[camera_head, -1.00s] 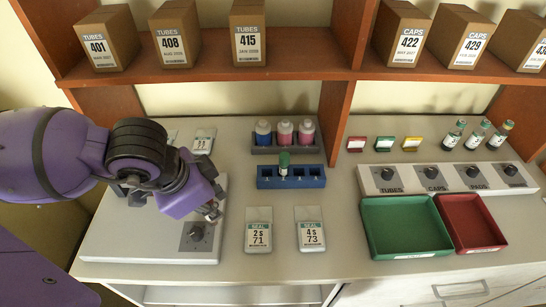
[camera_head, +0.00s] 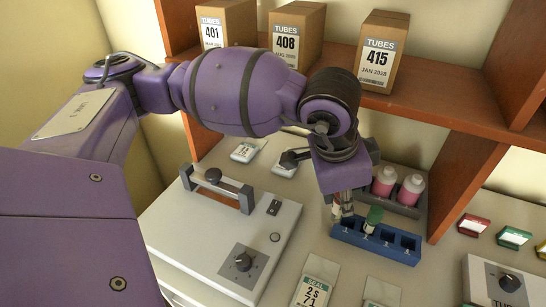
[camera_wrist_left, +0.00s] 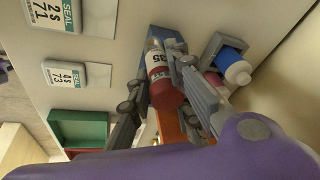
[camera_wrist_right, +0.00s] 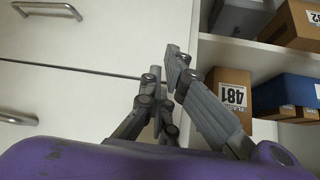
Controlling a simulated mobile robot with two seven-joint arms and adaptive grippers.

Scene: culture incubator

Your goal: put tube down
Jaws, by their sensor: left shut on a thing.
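My left gripper (camera_head: 343,212) is shut on a tube at the left end of the blue rack (camera_head: 408,258). In the left wrist view the tube (camera_wrist_left: 162,84) shows a red end and a white label between the fingers (camera_wrist_left: 158,72). The blue rack (camera_wrist_left: 166,35) lies just beyond it. I cannot tell how far the tube sits in a slot. A green-capped tube (camera_head: 374,216) stands in the rack, just right of the gripper. My right gripper (camera_wrist_right: 165,65) has its fingertips close together, with nothing between them.
A grey rack (camera_head: 412,208) with pink-bodied bottles (camera_head: 411,190) stands just behind. A white device (camera_head: 205,235) with a handle and knob is at left. The shelf (camera_head: 455,112) with tube boxes overhangs the back. Seal packs (camera_head: 312,291) lie in front.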

